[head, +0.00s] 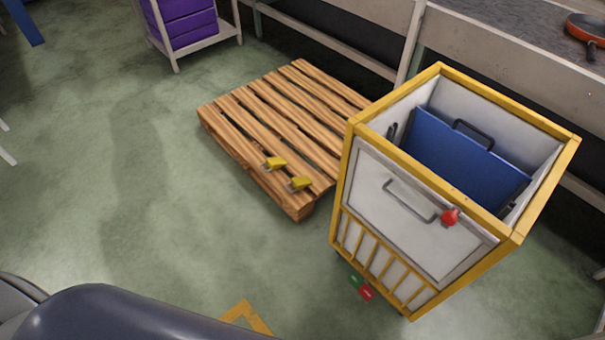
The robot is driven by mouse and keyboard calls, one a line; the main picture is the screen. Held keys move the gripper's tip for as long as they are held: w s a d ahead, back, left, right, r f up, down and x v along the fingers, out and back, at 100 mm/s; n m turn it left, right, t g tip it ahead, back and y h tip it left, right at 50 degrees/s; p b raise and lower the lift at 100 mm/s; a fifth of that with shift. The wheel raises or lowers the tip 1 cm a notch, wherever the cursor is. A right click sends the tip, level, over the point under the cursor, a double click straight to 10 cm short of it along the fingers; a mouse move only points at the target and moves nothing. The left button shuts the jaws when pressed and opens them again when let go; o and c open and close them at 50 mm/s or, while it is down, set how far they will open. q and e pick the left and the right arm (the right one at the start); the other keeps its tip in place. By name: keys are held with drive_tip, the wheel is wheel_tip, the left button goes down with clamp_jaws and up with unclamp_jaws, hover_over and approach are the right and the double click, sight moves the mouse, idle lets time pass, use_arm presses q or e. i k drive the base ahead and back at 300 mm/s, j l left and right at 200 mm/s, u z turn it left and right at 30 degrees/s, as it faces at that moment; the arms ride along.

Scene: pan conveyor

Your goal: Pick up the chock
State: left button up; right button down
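Two small yellow blocks with greyish parts, which look like chocks, lie on the near edge of a wooden pallet. One yellow block (275,163) is farther back and to the left. The other yellow block (299,184) is a little nearer and to the right. They are apart from each other, and nothing is touching them from above. The wooden pallet (250,129) lies on the green floor. Neither of my grippers is in view; only dark rounded parts of my own body show at the bottom left.
A yellow-framed white cart (366,205) holding a blue panel (450,150) stands close to the pallet's right. Red and green pieces (361,287) show at its foot. Purple drawers (185,22) stand behind. A red pan (588,27) rests on the conveyor.

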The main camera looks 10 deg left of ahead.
sight(301, 183)
drive_tip(key=i+j+z, duration=0.15)
drive_tip(key=j+z, duration=0.15)
drive_tip(key=i+j+z, duration=0.1)
drive_tip(key=j+z, duration=0.5)
drive_tip(key=i+j, duration=0.05)
drive_tip(key=j, duration=0.05)
